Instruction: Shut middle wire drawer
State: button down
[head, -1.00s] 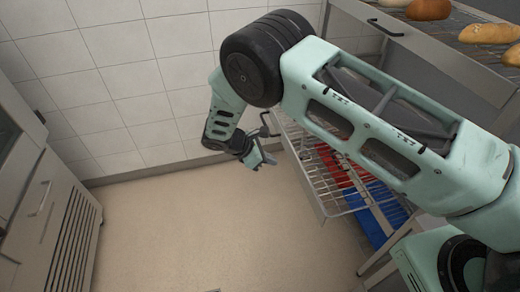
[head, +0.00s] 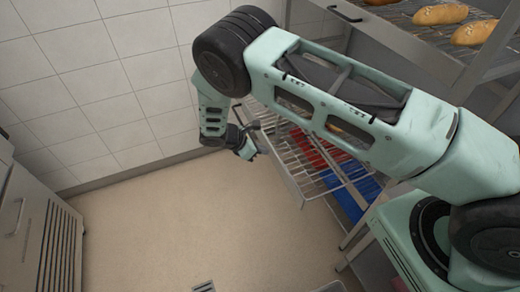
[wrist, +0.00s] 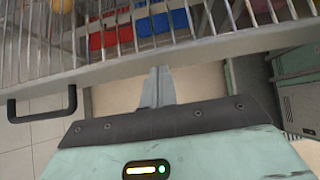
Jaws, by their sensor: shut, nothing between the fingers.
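The wire drawer (head: 300,203) is pulled out from the rack in the head view, below the bread level. Its front bar (wrist: 215,46) crosses the wrist view, with a dark handle (wrist: 42,112) on its left part. My gripper (head: 262,149) is in front of the drawer's front bar. In the wrist view my gripper (wrist: 160,78) has its fingers together and empty, with the tips close to the bar and right of the handle. I cannot tell whether they touch it. My arm hides part of the drawer and rack in the head view.
Bread loaves (head: 440,14) lie on an upper wire level at right. Red (head: 305,150) and blue (head: 350,190) bins show beneath the drawer. A grey cabinet (head: 35,225) stands at left. A tiled wall (head: 95,85) is behind. The floor (head: 190,215) between is clear.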

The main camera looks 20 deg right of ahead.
jog(key=w+d+b, duration=0.1)
jog(key=d+b, duration=0.1)
jog(key=d, duration=1)
jog(key=d+b, duration=0.2)
jog(key=d, duration=1.1)
jog(key=w+d+b, duration=0.1)
jog(key=d, duration=1.2)
jog(key=shift+w+d+b, duration=0.1)
jog(key=shift+w+b, duration=0.2)
jog(key=shift+b, duration=0.1)
jog(key=shift+d+r, duration=0.1)
jog(key=shift+d, duration=0.45)
